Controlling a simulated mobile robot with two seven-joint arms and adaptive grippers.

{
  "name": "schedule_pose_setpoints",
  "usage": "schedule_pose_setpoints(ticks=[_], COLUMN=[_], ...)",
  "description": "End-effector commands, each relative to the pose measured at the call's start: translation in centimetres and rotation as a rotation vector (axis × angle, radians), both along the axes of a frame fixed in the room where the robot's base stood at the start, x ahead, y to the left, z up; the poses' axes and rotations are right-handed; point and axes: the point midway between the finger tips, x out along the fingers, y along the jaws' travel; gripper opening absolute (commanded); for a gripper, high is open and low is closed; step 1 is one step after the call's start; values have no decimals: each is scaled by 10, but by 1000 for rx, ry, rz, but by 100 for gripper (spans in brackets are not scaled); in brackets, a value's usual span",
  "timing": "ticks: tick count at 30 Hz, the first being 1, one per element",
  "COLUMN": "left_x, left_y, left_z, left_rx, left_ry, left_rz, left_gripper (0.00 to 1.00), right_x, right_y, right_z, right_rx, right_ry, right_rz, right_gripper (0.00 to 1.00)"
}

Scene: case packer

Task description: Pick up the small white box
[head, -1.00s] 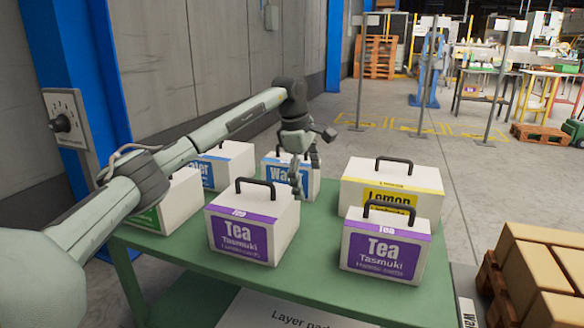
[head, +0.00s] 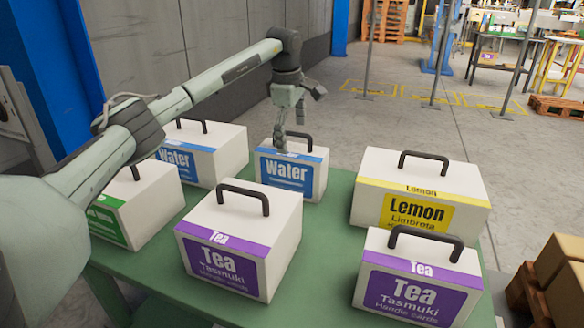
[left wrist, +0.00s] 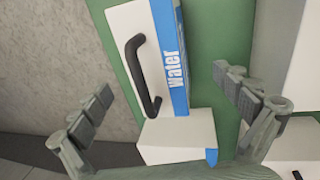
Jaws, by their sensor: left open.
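The small white box (head: 290,170) has a blue Water label and a dark handle. It stands upright on the green table in the back row, right of a larger Water box. My left gripper (head: 283,140) is open and points down at its top, close to the handle. In the left wrist view the small white box (left wrist: 130,25) lies ahead, between the spread fingers of the left gripper (left wrist: 165,105), with its handle clear of them. Contact cannot be told from the head view. My right gripper is not in view.
The larger Water box (head: 213,150) is close on the left. A purple Tea box (head: 235,240) stands in front, a Lemon box (head: 420,195) to the right, and another Tea box (head: 420,278) at the front right. A green-labelled box (head: 135,205) is at the left. Green table (head: 320,235) shows between them.

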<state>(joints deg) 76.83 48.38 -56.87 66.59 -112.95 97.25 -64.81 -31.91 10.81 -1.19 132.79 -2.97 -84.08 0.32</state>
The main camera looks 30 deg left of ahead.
Motion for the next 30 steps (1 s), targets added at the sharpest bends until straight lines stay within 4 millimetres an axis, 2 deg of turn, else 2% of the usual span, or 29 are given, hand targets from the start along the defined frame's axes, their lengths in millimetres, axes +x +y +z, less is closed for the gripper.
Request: schedule_pose_setpoints(ticks=[5,12,20,30], left_x=[5,15,16,16], left_y=[3,8,9,9], left_z=[-15,-49,-53,-53], left_rx=[-1,-2,-1,-1], left_ry=[1,2,-2,-1], left_rz=[1,1,0,0], left_gripper=[100,100,100,59], right_x=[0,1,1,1], right_y=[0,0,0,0], right_z=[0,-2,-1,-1], right_rx=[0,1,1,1], right_ry=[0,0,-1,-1], right_rz=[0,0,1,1], right_gripper=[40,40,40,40])
